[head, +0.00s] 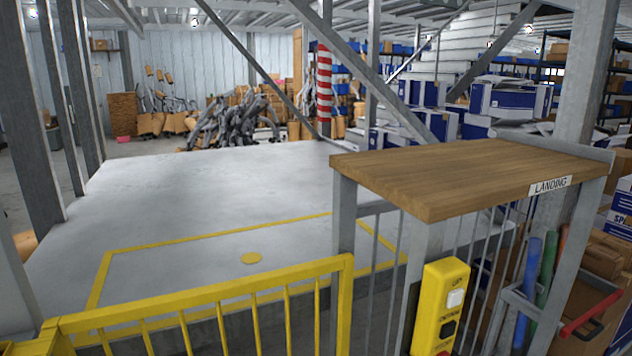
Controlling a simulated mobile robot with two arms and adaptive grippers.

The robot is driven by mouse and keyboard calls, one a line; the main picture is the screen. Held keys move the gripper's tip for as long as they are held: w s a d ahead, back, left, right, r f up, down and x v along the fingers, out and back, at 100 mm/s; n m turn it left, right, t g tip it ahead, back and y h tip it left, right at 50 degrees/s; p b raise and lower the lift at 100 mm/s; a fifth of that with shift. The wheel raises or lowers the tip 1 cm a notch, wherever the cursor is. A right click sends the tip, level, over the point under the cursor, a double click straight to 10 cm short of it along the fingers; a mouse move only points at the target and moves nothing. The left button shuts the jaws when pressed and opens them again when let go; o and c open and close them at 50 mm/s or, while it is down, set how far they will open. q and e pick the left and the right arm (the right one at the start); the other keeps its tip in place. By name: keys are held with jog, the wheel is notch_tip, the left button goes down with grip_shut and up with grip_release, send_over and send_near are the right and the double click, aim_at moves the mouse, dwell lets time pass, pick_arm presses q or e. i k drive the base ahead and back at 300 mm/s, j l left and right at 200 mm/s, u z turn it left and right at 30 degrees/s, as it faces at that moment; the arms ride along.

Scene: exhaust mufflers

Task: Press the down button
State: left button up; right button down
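A yellow control box (432,305) is fixed upright to a grey post below the wooden landing top, at the lower right of the head view. Its upper button is white (455,298), under a label that seems to read UP. Below it is a black button (447,329), under a small label that seems to read DOWN. A bit of red shows at the bottom of the box, cut off by the frame edge. Neither of my grippers is in view, and nothing touches the box.
A wooden top (470,170) with a LANDING sign (550,185) overhangs the box. A yellow railing (205,295) stands to its left, before a grey platform (200,205) with yellow lines. Grey bars, colored tubes (531,280) and a red handle (590,314) are at the right.

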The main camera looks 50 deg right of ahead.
aim_at(448, 329)
jog(key=z, duration=0.7)
jog(key=l+z, duration=0.2)
jog(key=z, duration=0.2)
jog(key=l+z, duration=0.2)
jog(key=z, duration=0.2)
jog(key=l+z, duration=0.2)
jog(key=z, duration=0.15)
